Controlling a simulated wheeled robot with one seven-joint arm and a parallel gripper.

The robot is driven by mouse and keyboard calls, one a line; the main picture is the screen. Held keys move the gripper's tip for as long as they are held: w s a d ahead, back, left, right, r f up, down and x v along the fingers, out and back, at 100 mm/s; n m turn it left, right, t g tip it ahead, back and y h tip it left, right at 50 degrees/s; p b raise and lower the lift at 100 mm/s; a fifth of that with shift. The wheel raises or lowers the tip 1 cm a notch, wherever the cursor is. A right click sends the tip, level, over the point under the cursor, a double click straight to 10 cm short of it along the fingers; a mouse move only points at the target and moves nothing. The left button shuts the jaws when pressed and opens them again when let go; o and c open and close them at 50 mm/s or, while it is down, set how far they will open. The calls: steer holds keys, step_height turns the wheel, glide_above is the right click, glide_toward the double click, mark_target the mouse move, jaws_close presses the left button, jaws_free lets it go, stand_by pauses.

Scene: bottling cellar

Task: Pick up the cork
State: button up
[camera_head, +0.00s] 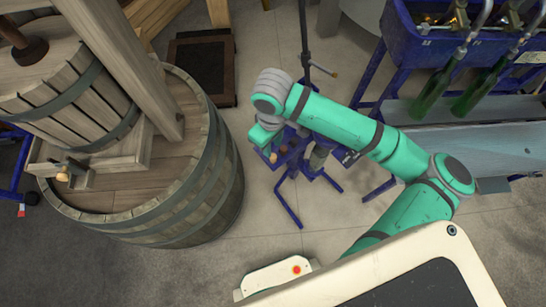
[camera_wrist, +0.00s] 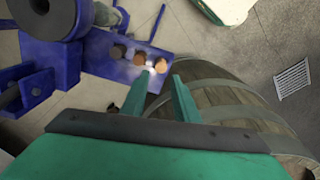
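In the wrist view, a row of small round brown corks sits on a blue metal plate (camera_wrist: 98,62). The cork (camera_wrist: 161,66) at the right end of the row is lighter and lies nearest my gripper. Two darker corks (camera_wrist: 118,52) (camera_wrist: 139,58) are to its left. My gripper (camera_wrist: 160,76) is open, its two green fingers apart, with the light cork showing beyond and between the tips. I cannot tell whether either finger touches it. In the head view, my gripper (camera_head: 263,140) is beside the blue stand, where a cork (camera_head: 283,150) shows small.
The blue stand (camera_head: 290,213) has splayed legs on the floor. A large wooden barrel (camera_head: 190,215) stands close on the left, with a basket press (camera_head: 75,90) on top. A blue bottling rack (camera_head: 425,45) with green bottles is at the upper right. Floor lies open around the stand.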

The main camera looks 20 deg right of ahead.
glide_above(273, 161)
steer(key=shift+f, duration=3.3)
steer(key=shift+c, duration=0.4)
jaws_close()
